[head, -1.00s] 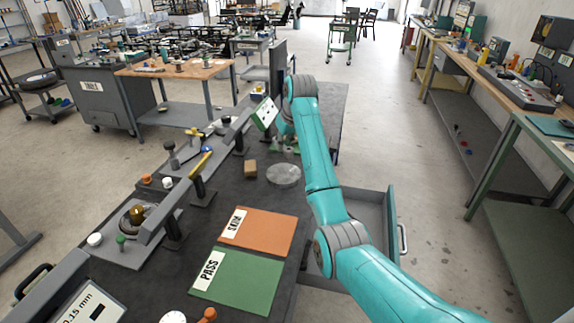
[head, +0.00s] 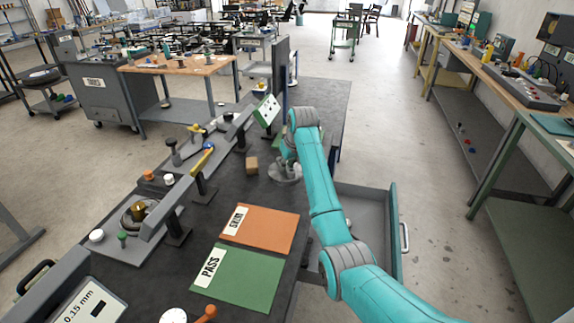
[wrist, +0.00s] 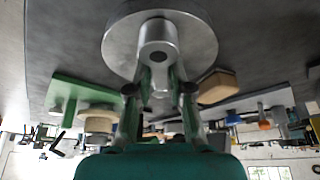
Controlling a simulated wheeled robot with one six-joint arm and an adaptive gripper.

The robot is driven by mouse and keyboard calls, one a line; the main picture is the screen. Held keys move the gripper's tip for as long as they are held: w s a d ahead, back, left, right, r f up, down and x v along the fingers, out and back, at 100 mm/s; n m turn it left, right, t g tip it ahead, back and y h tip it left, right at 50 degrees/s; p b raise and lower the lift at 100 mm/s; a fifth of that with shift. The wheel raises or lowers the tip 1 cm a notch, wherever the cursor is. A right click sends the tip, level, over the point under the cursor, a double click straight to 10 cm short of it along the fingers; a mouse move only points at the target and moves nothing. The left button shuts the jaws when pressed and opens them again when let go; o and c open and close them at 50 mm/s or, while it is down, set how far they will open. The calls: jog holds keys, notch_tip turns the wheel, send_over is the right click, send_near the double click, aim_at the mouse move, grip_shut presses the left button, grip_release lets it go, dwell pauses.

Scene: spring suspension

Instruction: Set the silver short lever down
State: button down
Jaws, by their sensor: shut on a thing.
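My gripper (wrist: 158,88) is shut on the silver short lever (wrist: 158,42), whose round metal end shows between and beyond the fingers in the wrist view. The lever is in front of a round grey metal disc (wrist: 120,42) on the dark bench top. I cannot tell whether the lever touches the disc. In the head view the gripper (head: 286,168) is low at the disc (head: 276,172) and partly hides it; the lever is not clear there.
A small tan block (head: 252,165) stands just left of the disc. An orange SKIM-like mat (head: 268,232) and a green PASS mat (head: 245,277) lie nearer. Grey fixtures (head: 165,212) line the left side. An open drawer (head: 393,225) juts out at the right.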

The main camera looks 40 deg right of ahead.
jog(key=c, duration=1.1)
grip_release()
jog(key=shift+f, duration=0.15)
jog(key=shift+o, duration=0.2)
jog(key=v, duration=1.2)
